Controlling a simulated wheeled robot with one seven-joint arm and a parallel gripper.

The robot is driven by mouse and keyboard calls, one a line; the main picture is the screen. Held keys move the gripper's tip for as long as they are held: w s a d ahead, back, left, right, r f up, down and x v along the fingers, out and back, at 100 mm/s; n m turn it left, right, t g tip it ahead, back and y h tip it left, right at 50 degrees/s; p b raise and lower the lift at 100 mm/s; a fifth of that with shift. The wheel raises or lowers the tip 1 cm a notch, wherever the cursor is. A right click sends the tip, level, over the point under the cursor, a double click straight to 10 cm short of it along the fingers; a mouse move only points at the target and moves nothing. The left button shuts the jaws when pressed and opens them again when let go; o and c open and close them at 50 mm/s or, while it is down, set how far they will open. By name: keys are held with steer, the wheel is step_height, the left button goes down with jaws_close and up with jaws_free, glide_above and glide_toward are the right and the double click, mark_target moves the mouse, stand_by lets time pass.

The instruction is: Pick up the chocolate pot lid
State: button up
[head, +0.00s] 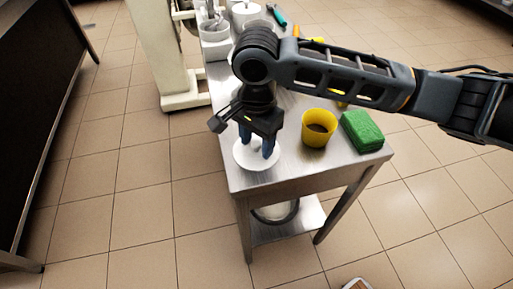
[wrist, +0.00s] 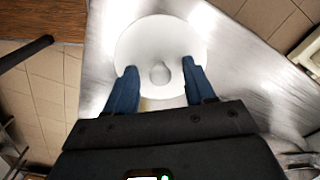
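The white round lid (head: 241,157) lies on the left front part of the steel table. It also shows in the wrist view (wrist: 140,42), with a round knob (wrist: 159,73) at its middle. My gripper (head: 259,151) is directly over the lid, pointing down. In the wrist view my gripper (wrist: 159,70) is open, with one blue finger on each side of the knob and a clear gap to it on both sides. In the head view the fingers partly hide the lid and knob. I cannot tell whether the fingertips touch the lid.
A yellow pot (head: 318,128) with brown contents and a green sponge-like block (head: 362,131) stand right of the lid. White containers (head: 215,38) stand at the back of the steel table (head: 290,174). The lid is close to the table's left edge.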

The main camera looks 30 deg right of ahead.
jaws_close()
steer(key=shift+r, duration=0.15)
stand_by(0.4)
